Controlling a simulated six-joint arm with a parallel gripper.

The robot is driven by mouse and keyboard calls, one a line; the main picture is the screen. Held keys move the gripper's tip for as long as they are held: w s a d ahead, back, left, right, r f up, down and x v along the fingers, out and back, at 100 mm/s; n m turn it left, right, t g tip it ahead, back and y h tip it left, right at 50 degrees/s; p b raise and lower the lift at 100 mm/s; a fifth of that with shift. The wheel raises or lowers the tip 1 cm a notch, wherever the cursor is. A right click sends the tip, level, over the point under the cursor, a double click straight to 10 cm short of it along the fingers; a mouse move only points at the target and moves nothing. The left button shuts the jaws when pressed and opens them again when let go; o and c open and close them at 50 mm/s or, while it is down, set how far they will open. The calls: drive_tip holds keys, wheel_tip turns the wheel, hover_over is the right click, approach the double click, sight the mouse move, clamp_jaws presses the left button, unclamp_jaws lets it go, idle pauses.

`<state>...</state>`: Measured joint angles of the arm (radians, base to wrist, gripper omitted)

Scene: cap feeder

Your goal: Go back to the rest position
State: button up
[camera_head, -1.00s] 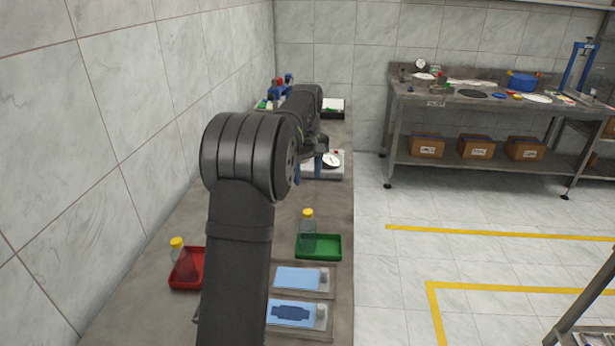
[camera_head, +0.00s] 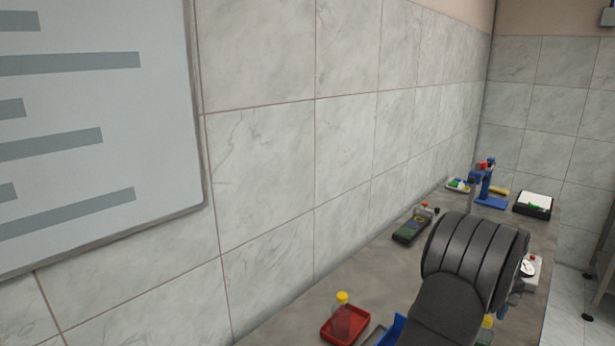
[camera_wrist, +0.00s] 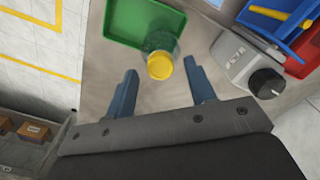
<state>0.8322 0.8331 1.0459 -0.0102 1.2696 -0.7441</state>
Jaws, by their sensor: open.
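My gripper (camera_wrist: 160,93) shows in the wrist view with its two blue fingers spread apart and nothing held between them. A clear bottle with a yellow cap (camera_wrist: 159,66) stands beyond the fingertips, beside the edge of a green tray (camera_wrist: 120,32). In the picture the cap appears between the fingers, but no finger touches it. In the head view my arm fills the lower right and hides my gripper. A yellow cap (camera_head: 487,322) partly shows just right of my arm.
A red tray (camera_head: 328,334) with a yellow-capped bottle (camera_head: 342,312) is left of my arm. A blue tray (camera_wrist: 262,22) and a grey device with a black knob (camera_wrist: 245,65) are at the wrist view's right. A blue stand (camera_head: 487,190) is farther back. The wall runs along the bench.

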drive_tip(key=shift+r, duration=1.5)
drive_tip(key=shift+f, duration=0.1)
